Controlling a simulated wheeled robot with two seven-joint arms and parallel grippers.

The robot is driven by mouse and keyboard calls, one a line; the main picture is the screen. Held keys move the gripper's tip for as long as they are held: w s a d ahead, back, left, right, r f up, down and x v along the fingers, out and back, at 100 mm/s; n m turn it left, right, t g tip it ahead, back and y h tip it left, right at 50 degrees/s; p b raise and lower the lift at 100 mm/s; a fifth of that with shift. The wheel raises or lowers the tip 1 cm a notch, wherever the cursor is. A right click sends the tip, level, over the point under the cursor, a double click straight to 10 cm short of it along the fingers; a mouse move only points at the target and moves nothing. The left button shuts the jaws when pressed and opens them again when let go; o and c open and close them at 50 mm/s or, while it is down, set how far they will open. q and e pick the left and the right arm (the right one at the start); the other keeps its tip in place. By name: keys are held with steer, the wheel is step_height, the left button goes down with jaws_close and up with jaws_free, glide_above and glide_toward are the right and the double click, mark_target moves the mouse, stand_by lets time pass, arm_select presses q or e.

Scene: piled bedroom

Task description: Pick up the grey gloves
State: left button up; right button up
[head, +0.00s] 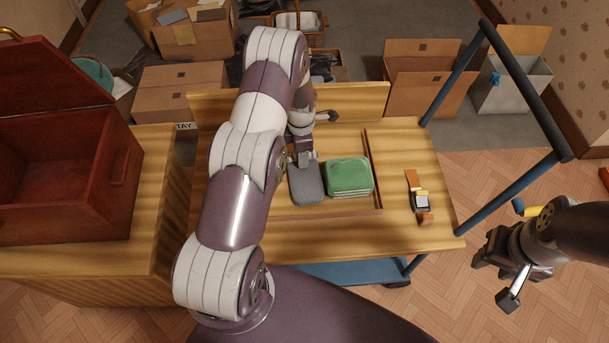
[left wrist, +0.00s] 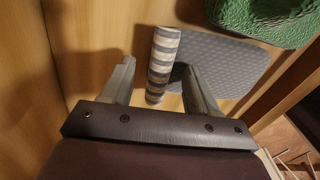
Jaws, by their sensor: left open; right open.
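A flat grey bundle, which I take as the grey gloves (head: 306,185), lies in the wooden tray on the cart, left of a green folded stack (head: 349,176). My left gripper (head: 302,158) is over its far edge. In the left wrist view the grey bundle (left wrist: 225,68) shows a textured top and a striped grey-and-tan edge. That edge lies between the open fingers of my left gripper (left wrist: 158,68); I cannot tell whether they touch it. The green stack is at the top right there (left wrist: 265,18). My right gripper (head: 496,278) is open and empty, right of the cart.
The tray's wooden divider (head: 372,168) stands right of the green stack. Small items (head: 420,200) lie on the cart's right part. Blue cart rails (head: 515,185) rise at the right. A red-brown chest (head: 80,190) stands left. Cardboard boxes (head: 425,85) fill the back floor.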

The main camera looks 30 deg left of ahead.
arm_select(q)
jaws_close()
